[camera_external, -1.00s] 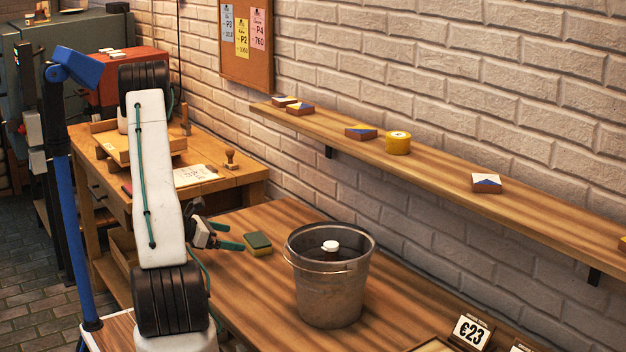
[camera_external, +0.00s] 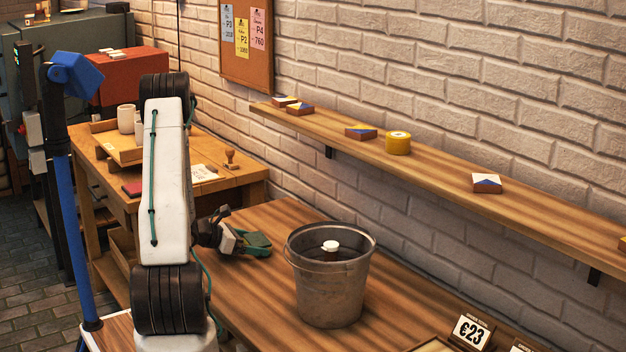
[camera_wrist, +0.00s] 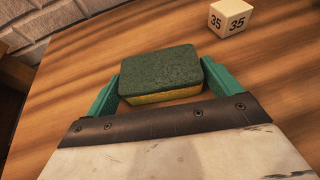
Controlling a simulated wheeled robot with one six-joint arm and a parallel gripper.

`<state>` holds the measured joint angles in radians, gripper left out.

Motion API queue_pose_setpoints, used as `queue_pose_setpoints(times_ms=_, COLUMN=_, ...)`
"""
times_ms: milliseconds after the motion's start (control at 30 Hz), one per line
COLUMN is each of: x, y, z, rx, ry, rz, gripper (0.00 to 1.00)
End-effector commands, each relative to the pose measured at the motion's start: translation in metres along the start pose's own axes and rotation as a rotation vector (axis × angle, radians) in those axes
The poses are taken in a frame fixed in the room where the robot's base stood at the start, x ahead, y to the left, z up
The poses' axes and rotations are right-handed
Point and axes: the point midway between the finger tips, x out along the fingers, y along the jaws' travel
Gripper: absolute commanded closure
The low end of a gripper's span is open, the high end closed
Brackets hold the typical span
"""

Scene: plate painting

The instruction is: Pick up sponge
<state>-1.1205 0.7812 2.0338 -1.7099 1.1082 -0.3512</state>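The sponge (camera_wrist: 160,70) has a dark green top and a yellow lower layer. In the wrist view it lies flat on the wooden table between the two green fingers of my gripper (camera_wrist: 162,82). The fingers stand at its left and right sides, spread, with the fingertips close to it; firm contact on both sides does not show. In the external view my gripper (camera_external: 256,243) is low over the table, left of the metal bucket, and its fingers largely hide the sponge.
A metal bucket (camera_external: 328,285) with a white-capped item inside stands right of my gripper. A cube marked 35 (camera_wrist: 231,18) lies beyond the sponge in the wrist view. A brick wall with a shelf (camera_external: 440,170) runs behind.

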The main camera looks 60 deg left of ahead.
Motion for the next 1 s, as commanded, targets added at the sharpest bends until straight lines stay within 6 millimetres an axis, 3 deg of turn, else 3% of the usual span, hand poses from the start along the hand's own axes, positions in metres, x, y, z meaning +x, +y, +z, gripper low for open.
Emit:
queue_pose_setpoints(times_ms=33, x=0.0, y=0.0, z=0.0, rx=0.0, ry=0.0, rz=0.0, gripper=0.25)
queue_pose_setpoints(times_ms=100, x=0.0, y=0.0, z=0.0, rx=0.0, ry=0.0, rz=0.0, gripper=0.4)
queue_pose_setpoints(times_ms=467, x=-0.001, y=0.0, z=0.001, rx=0.0, ry=0.0, rz=0.0, gripper=0.4)
queue_pose_setpoints(times_ms=667, x=-0.005, y=0.001, z=0.012, rx=0.003, ry=-0.001, rz=0.001, gripper=0.4)
queue_pose_setpoints(times_ms=867, x=-0.016, y=0.0, z=0.036, rx=0.004, ry=-0.001, rz=0.001, gripper=0.4)
queue_pose_setpoints(times_ms=1000, x=-0.039, y=-0.021, z=0.026, rx=-0.003, ry=0.0, rz=0.003, gripper=0.4)
